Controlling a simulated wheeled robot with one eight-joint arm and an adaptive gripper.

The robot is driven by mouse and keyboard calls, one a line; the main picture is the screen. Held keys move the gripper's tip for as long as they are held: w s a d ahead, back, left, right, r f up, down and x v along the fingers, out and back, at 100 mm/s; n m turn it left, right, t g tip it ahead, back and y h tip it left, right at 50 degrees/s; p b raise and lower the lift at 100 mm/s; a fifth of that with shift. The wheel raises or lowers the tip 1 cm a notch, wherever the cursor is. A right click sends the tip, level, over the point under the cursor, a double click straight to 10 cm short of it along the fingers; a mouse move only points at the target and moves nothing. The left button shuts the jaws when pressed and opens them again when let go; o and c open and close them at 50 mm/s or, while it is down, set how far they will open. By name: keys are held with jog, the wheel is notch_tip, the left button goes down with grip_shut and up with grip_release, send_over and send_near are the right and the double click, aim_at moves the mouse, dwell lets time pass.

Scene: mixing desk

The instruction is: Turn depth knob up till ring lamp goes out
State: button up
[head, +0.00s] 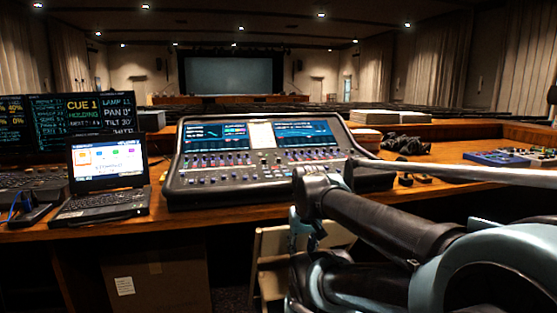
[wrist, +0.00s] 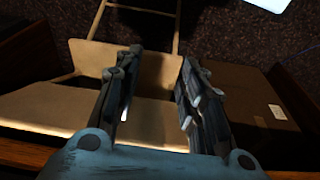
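A small blue device (head: 493,158) lies on the desk at the far right in the head view. A second small device with knobs (head: 532,154) sits beside it at the picture edge. Both are too small to tell which knob is the depth knob or whether a ring lamp is lit. My gripper (wrist: 160,57) shows in the wrist view with its two fingers apart and nothing between them. It points down over a chair and the floor, away from both devices. The wrist view shows neither device.
A large mixing console (head: 262,160) stands mid-desk, with a laptop (head: 105,176) to its left. Dark headphones (head: 405,144) and white stacks (head: 378,117) are behind. A light chair (head: 268,247) and cardboard box (head: 155,280) stand below the front edge. Bare desk (head: 450,152) shows before the blue device.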

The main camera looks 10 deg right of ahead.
jog(key=w+r, duration=1)
jog(key=r, duration=0.3)
notch_tip(320, 180, up, 22)
jog(key=g, duration=0.2)
send_over(279, 160)
jog(key=w, duration=0.1)
jog(key=shift+n, duration=0.4)
notch_tip(279, 160, down, 17)
jog(key=shift+d+r, duration=0.1)
grip_shut()
